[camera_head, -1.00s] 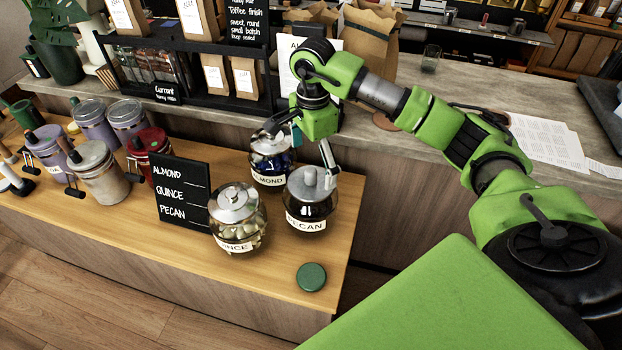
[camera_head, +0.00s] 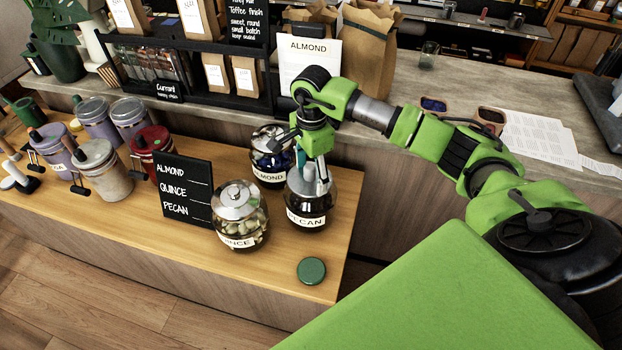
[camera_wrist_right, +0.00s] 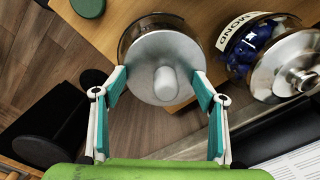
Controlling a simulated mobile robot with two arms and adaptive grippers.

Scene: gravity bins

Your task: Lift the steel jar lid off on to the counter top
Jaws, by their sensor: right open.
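The pecan jar (camera_head: 308,215) is dark glass and stands upright on the wooden counter. Its matte steel lid (camera_wrist_right: 145,60) with a rounded knob (camera_wrist_right: 166,84) sits on the jar, partly hidden by the gripper in the head view. My right gripper (camera_head: 314,170) points down at this lid. In the right wrist view the gripper (camera_wrist_right: 160,90) is open, one teal-padded finger on each side of the lid, the knob between them. Contact cannot be told. My left gripper is not in view.
The quince jar (camera_head: 240,217) stands close left and the almond jar (camera_head: 268,165) close behind, both with shiny lids. A menu board (camera_head: 184,192) is further left. A green disc (camera_head: 311,271) lies in front. The grey worktop (camera_head: 465,85) behind is higher.

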